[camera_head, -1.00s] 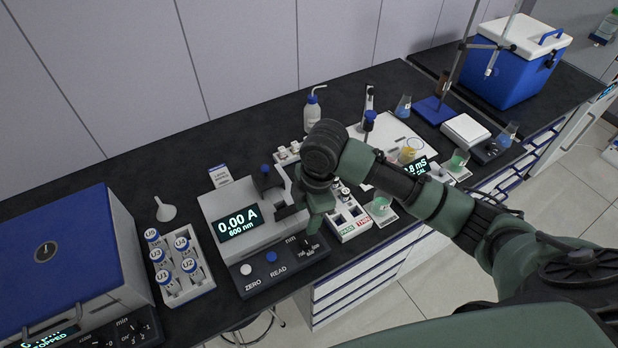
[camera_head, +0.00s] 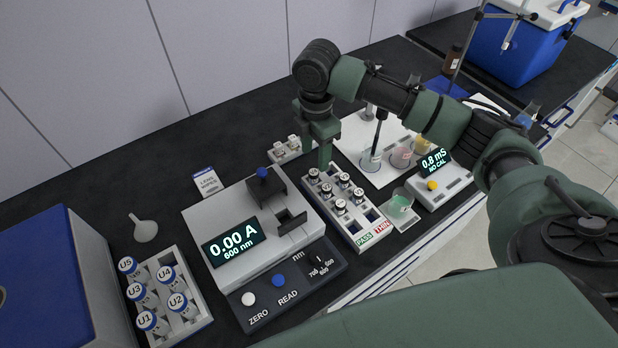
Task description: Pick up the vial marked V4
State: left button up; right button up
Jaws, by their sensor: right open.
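A white rack (camera_head: 352,228) on the bench holds several small vials with black caps and white tops, among them a vial at the rack's far left corner (camera_head: 313,175) and a vial near the rack's middle (camera_head: 340,206). The marks on these caps are too small to read, so I cannot tell which is V4. My right gripper (camera_head: 325,162) points down over the far end of this rack, close to the far vials. It is open, and no vial shows in it. Its fingers partly hide what lies behind. My left gripper is not in view.
The spectrophotometer (camera_head: 203,217) stands left of the rack. A tray of blue-capped U vials (camera_head: 196,328) is farther left. A white mat (camera_head: 352,140) with beakers lies behind.

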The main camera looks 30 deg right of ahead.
aim_at(314, 172)
jog(key=f, duration=0.1)
jog(key=w+f, duration=0.1)
jog(key=f, duration=0.1)
jog(key=shift+w+f, duration=0.1)
jog(key=shift+w, duration=0.2)
jog(key=shift+s+d+f+p, duration=0.15)
jog(key=shift+f+p, duration=0.15)
jog(key=shift+f, duration=0.4)
notch_tip(314, 172, down, 5)
jog(key=shift+r+p, duration=0.1)
jog(key=shift+p, duration=0.6)
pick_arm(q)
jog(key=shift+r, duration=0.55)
pick_arm(e)
grip_shut()
